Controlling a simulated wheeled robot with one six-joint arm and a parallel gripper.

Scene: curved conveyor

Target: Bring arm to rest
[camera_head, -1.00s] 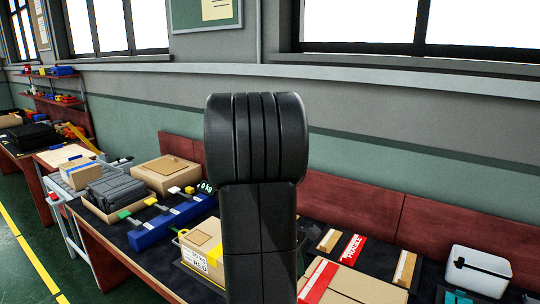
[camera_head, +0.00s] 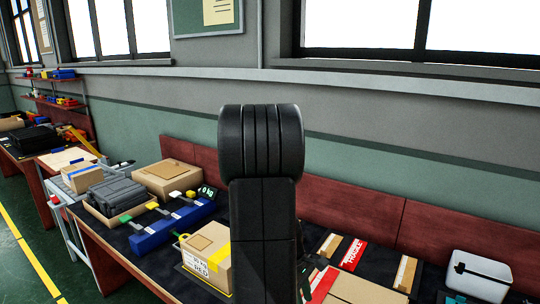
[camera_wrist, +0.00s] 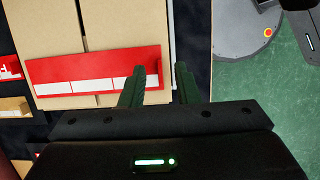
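My arm (camera_head: 262,215) stands upright in the middle of the head view and hides part of the bench behind it. My gripper (camera_wrist: 161,80) shows in the wrist view with its two dark fingers apart and nothing between them. Its left finger overlaps the view of a cardboard box with a red label (camera_wrist: 95,75), which also shows in the head view (camera_head: 350,290). I cannot tell the height of the fingers above the box.
The dark bench (camera_head: 115,238) holds a box with yellow tape (camera_head: 205,258), a blue rack (camera_head: 170,225), a brown box (camera_head: 167,178), a grey case (camera_head: 115,195) and a white container (camera_head: 480,272). Green floor (camera_wrist: 265,105) is open beside the bench.

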